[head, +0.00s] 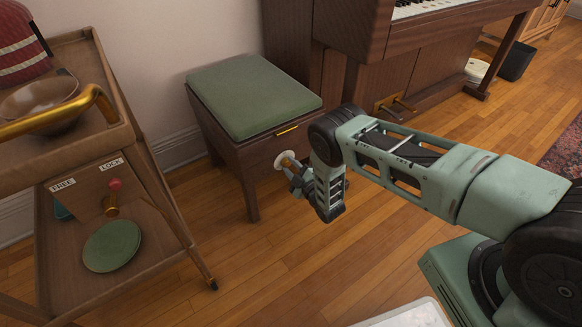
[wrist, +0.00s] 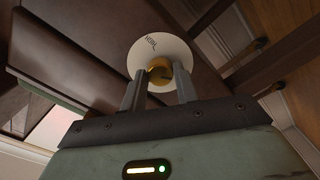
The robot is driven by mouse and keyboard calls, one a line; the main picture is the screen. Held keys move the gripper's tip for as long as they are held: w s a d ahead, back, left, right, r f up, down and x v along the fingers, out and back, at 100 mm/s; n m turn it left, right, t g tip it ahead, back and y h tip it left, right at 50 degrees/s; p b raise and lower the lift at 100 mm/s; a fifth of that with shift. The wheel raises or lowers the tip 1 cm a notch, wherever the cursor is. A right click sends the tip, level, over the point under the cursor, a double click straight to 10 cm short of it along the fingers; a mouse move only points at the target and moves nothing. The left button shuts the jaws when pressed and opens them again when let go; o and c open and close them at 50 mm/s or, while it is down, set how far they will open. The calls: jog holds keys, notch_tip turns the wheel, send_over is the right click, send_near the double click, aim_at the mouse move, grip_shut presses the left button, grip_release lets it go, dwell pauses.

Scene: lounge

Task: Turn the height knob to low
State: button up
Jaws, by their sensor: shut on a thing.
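The height knob (wrist: 160,66) is a small brass knob on a round white dial plate (wrist: 161,48). Dark lettering is on the plate's upper left in the wrist view, too small to read surely; the rest of any marking is hidden or unseen. My gripper (wrist: 158,80) is shut on the knob, a finger on each side. In the head view my gripper (head: 291,168) reaches the dial on the side of the piano stool (head: 262,148), a dark wooden box with a green cushion (head: 252,95). The knob's setting cannot be told.
A wooden trolley (head: 165,192) stands at left, holding a brown bowl (head: 40,104), a green plate (head: 112,246) and a FREE/LOCK panel (head: 88,190). A piano (head: 395,50) stands behind the stool. The wooden floor (head: 240,270) between trolley and stool is clear.

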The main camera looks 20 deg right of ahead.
jog(key=shift+f, duration=0.1)
dwell(0.4)
jog(key=o, duration=1)
jog(key=shift+c, duration=0.2)
jog(key=p+v, duration=0.5)
jog(key=v, duration=1.2)
jog(key=shift+s+p, duration=0.2)
jog(key=shift+p, duration=0.15)
